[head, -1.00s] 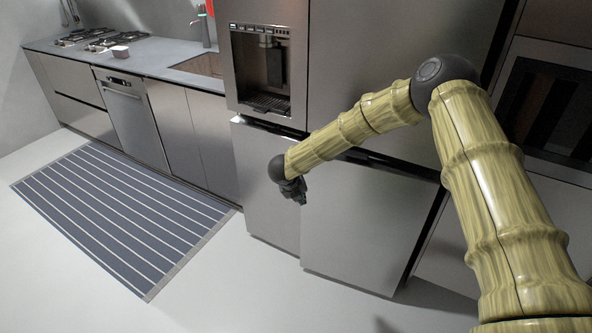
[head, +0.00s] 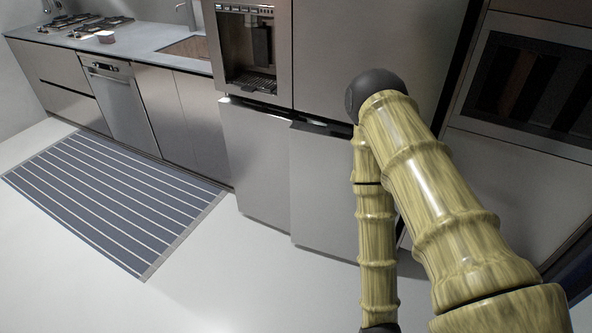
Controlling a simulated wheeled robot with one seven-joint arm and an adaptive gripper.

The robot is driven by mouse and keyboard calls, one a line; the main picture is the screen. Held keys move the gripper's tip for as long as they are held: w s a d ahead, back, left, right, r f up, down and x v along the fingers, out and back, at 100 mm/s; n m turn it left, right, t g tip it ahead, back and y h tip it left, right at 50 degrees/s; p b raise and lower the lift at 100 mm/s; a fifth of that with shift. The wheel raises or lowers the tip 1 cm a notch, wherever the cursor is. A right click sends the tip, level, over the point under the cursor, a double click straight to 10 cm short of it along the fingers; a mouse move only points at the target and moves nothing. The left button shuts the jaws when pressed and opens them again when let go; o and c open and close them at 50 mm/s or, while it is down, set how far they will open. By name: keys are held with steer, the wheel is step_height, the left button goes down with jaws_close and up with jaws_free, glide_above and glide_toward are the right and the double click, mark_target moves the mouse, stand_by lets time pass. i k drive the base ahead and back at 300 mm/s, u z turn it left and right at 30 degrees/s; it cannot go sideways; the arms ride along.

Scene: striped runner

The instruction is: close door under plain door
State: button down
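The plain upper fridge door (head: 365,45) is to the right of the door with the dispenser. The lower door under it (head: 322,190) is a smooth grey panel, partly hidden by my arm. Its left edge appears to stand slightly forward of the lower left door (head: 255,165), and a dark gap shows along its top. I cannot tell for sure whether it is fully shut. My forearm hangs down in front of its right part and leaves the bottom of the picture. My gripper is out of view.
The dispenser (head: 250,50) is in the upper left door. A built-in oven (head: 535,90) is at the right. Counter cabinets (head: 165,110) run along the left, with a striped runner (head: 110,195) before them. The pale floor (head: 260,280) in front of the fridge is clear.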

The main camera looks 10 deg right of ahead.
mark_target(324, 204)
steer(key=k, duration=0.3)
steer(key=z, duration=1.25)
steer(key=i, duration=0.8)
steer(key=u, duration=1.75)
